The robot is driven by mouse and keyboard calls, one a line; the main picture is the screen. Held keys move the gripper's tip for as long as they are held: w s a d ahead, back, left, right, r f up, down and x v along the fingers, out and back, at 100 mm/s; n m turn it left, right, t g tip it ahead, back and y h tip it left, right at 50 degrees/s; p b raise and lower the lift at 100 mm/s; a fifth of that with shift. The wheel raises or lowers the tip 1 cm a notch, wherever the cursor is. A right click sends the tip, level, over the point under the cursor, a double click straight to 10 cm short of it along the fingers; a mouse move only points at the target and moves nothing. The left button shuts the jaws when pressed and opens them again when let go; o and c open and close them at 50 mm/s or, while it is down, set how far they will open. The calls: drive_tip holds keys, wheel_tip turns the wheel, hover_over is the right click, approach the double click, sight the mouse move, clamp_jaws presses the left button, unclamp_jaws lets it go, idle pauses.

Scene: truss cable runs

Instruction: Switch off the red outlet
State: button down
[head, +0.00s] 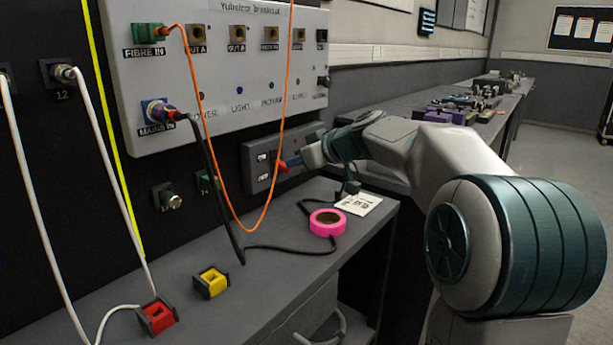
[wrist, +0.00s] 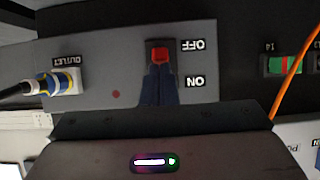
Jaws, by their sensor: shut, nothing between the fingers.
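The outlet (head: 255,172) is a grey box on the dark wall above the bench, and its face (wrist: 95,85) fills much of the wrist view, where lettering is upside down. Its red switch (wrist: 160,54) appears beside the OFF label, with the ON label on the gripper's side. My gripper (wrist: 158,72) is shut, its fingertips right at the red switch; whether they touch it I cannot tell. In the head view my gripper (head: 291,164) is at the outlet's front, beside a red part. A small red dot (wrist: 116,94) shows on the face.
A plug (wrist: 55,83) with a black cable sits in the outlet. A black cable (head: 232,238), pink tape roll (head: 327,222) and yellow (head: 211,281) and red blocks (head: 157,315) are on the bench.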

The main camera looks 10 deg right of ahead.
drive_tip(key=shift+a+f+b, duration=0.1)
drive_tip(key=shift+f+b, duration=0.3)
drive_tip(key=shift+b, duration=0.05)
drive_tip(key=shift+r+p, duration=0.3)
drive_tip(key=shift+p, duration=0.1)
drive_tip(key=shift+w+a+r+p, duration=0.3)
drive_tip(key=shift+w+a+r, duration=0.1)
drive_tip(key=shift+w, duration=0.15)
